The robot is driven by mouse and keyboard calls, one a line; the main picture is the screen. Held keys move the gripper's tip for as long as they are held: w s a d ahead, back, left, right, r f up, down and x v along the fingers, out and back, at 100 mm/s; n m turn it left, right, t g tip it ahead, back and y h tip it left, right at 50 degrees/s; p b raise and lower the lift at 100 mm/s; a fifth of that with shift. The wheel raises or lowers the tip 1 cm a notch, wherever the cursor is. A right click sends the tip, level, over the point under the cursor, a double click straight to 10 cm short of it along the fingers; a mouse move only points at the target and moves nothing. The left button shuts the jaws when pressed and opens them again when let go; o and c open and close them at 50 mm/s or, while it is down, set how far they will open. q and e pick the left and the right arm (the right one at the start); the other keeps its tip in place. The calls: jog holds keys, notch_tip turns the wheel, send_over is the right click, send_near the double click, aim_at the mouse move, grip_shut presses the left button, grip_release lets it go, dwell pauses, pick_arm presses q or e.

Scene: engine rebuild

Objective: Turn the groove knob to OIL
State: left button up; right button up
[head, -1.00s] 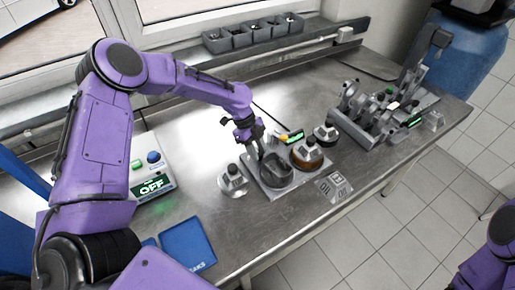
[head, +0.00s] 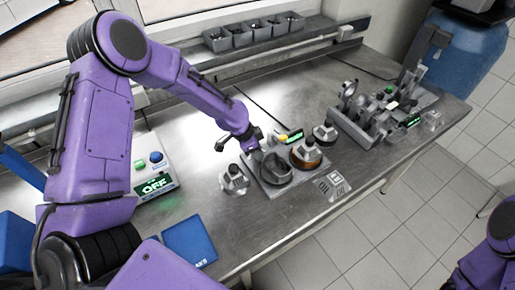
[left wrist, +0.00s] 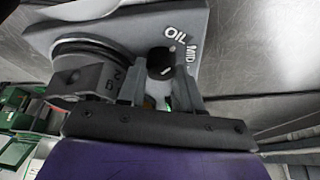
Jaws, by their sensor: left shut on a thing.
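In the left wrist view, the black groove knob (left wrist: 160,61) sits between the fingers of my left gripper (left wrist: 162,88), which is shut on it. A small white mark shows on the knob; I cannot tell which label it points to. My right gripper is out of view.
A dark round bowl (head: 277,169) is on the plate beside the gripper. A metal knob-topped part (head: 233,180) stands left of it, and an amber dish (head: 306,155) right. A control box (head: 155,185) reading OFF and a blue tray (head: 189,242) are further left.

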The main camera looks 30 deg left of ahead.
pick_arm(q)
jog(key=shift+s+f+n+y, duration=0.15)
jog(key=shift+n+y, duration=0.15)
jog(key=shift+n, duration=0.7)
jog(key=o, duration=1)
jog(key=shift+a+f, duration=0.1)
jog(key=shift+a, duration=0.1)
jog(key=shift+d+t, duration=0.15)
jog(key=shift+t, duration=0.15)
